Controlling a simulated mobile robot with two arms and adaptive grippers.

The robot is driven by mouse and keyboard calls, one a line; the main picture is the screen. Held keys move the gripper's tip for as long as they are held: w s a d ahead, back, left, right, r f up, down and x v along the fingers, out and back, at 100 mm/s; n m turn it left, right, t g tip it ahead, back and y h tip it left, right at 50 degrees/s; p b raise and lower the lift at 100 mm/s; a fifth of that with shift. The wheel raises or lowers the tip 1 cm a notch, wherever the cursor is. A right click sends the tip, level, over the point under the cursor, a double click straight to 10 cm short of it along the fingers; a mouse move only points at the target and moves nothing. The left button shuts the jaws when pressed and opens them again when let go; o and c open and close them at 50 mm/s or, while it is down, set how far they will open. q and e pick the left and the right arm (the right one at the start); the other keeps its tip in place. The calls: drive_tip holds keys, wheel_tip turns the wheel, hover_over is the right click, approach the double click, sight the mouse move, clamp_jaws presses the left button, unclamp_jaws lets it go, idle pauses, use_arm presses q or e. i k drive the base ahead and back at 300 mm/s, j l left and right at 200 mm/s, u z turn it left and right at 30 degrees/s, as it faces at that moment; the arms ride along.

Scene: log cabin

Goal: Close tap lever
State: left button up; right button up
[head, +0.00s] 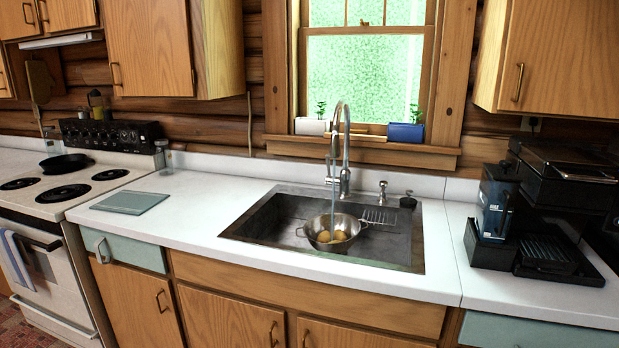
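A chrome gooseneck tap (345,150) stands behind the sink, in front of the window. Water (333,205) runs from its spout into a metal colander (345,225) in the sink basin. Yellowish round items (331,237) lie in the colander. The tap lever is too small to make out clearly; it seems to be at the tap body (345,182), on the right side. Neither of my grippers shows in the head view.
The steel sink (265,222) is set in a white counter (190,205). A grey-green board (131,202) lies to its left, near the stove (75,185). A soap dispenser (382,193) stands right of the tap. Black appliances (560,210) occupy the right counter.

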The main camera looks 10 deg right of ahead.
sight(329, 179)
drive_tip(key=i+l+z, duration=0.3)
drive_tip(key=i, duration=0.2)
drive_tip(key=i+z, duration=0.25)
drive_tip(key=i, duration=0.25)
